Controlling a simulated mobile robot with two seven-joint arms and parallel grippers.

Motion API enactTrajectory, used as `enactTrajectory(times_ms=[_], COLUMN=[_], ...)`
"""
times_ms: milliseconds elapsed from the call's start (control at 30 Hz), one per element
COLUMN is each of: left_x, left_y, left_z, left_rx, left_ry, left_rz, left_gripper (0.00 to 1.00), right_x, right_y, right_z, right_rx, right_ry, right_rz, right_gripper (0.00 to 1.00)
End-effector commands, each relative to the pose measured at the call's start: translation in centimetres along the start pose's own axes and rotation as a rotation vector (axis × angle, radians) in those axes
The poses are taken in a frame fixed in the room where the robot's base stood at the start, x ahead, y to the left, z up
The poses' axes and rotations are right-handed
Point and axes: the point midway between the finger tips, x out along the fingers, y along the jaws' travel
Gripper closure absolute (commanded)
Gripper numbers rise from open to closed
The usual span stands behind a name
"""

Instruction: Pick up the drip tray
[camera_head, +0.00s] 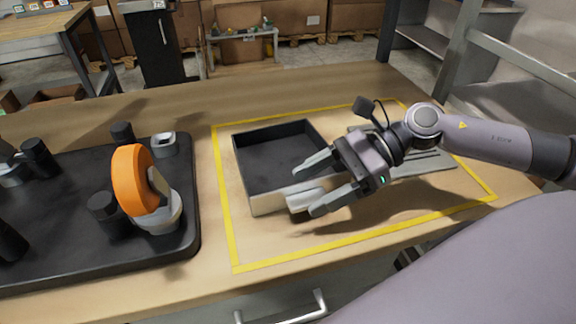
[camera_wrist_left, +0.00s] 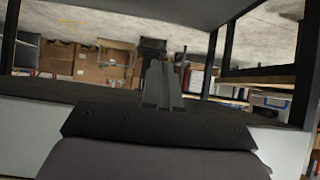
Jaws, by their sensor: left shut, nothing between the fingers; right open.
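The drip tray (camera_head: 262,202) is an open box with a dark inside and a pale front, lying on the wooden table in the head view. A short pale handle (camera_head: 301,199) sticks out from its front. My right gripper (camera_head: 305,191) is open at the tray's front right corner. One finger reaches over the tray's edge and the other lies on the near side of the handle; I cannot tell if they touch it. My left gripper (camera_wrist_left: 161,84) shows only in the left wrist view, shut and empty.
Yellow tape (camera_head: 350,243) marks a rectangle around the tray. A grey slatted plate (camera_head: 428,162) lies under my right arm. At left, a black mat (camera_head: 170,258) holds an orange ring-shaped device (camera_head: 131,181) and several dark knobs. Bare table shows in front of the tray.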

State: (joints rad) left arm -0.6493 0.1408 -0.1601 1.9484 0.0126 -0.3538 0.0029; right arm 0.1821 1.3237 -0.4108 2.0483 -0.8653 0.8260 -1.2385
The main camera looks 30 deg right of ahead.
Motion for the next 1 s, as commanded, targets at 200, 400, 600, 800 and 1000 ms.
enactTrajectory(times_ms=[200, 400, 600, 800, 1000], left_x=[-0.19, -0.18, -0.18, -0.19, -0.19], left_y=[0.00, -0.01, -0.02, -0.02, -0.03], left_z=[-0.24, -0.22, -0.23, -0.25, -0.24], left_rx=[-0.001, -0.001, -0.001, -0.001, -0.001], left_ry=[0.000, 0.000, 0.000, 0.001, 0.001], left_rz=[0.000, 0.000, -0.001, -0.001, -0.001], left_gripper=[1.00, 1.00, 1.00, 1.00, 1.00], right_x=[1.04, 1.08, 1.06, 1.03, 0.97], right_y=[-0.03, -0.02, -0.02, -0.06, -0.07], right_z=[0.12, 0.05, 0.04, 0.13, 0.23], right_rx=[-0.002, -0.002, -0.002, -0.005, -0.005], right_ry=[-0.001, 0.000, 0.000, -0.001, -0.001], right_rz=[-0.001, -0.001, -0.001, -0.002, -0.003], right_gripper=[0.26, 0.26, 0.88, 1.00, 1.00])
